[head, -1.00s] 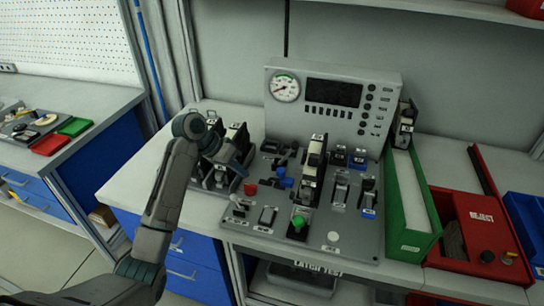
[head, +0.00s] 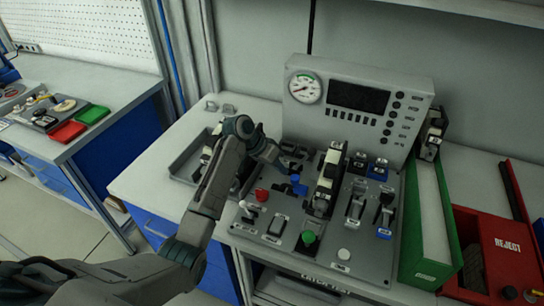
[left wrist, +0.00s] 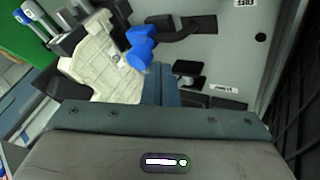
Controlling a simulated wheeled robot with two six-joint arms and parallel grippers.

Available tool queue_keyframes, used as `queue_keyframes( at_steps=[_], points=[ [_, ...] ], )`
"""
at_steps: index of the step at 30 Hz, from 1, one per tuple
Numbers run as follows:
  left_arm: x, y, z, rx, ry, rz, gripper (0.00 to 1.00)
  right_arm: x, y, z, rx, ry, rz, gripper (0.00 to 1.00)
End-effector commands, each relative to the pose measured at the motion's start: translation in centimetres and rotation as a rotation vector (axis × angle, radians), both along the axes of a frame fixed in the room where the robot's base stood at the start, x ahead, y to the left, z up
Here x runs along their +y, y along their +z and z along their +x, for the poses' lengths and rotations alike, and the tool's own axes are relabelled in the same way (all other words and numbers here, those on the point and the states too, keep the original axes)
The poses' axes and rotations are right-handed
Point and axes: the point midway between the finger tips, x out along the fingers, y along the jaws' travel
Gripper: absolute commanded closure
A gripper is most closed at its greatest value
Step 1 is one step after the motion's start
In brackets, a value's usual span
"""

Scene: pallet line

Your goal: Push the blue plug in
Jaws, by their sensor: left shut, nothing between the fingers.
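The blue plug (head: 298,185) sits on the left part of the grey panel board (head: 355,262), beside dark fittings. In the left wrist view the blue plug (left wrist: 142,46) lies just beyond the fingertips, with a black lead or lever to its right. My left gripper (head: 272,154) is up and to the left of the plug in the head view. Its fingers (left wrist: 158,72) are shut and empty. They look close to the plug, but I cannot tell whether they touch it. My right gripper is in neither view.
A console (head: 357,100) with gauge and dark screen stands behind the board. A tall pale block (head: 329,178) stands right of the plug. A green bin (head: 424,268) and red reject box (head: 500,242) stand right.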

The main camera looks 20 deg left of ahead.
Motion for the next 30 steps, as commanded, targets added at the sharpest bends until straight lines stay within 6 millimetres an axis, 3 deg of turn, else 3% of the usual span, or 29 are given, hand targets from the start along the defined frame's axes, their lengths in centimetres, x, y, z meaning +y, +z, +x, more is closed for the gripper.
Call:
queue_keyframes(
  at_steps=[7,17,24,30],
  points=[
    [-0.8,-1.2,0.3,-0.001,0.0,0.001,1.0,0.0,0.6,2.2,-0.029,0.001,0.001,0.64],
    [-1.0,-1.2,0.3,-0.001,-0.001,0.0,1.0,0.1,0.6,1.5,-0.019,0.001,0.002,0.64],
    [-4.1,-1.0,0.2,0.001,-0.002,-0.001,1.0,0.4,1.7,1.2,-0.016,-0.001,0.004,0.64],
    [-4.4,-1.2,0.2,0.0,-0.002,-0.002,1.0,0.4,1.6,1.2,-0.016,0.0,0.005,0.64]
  ],
)
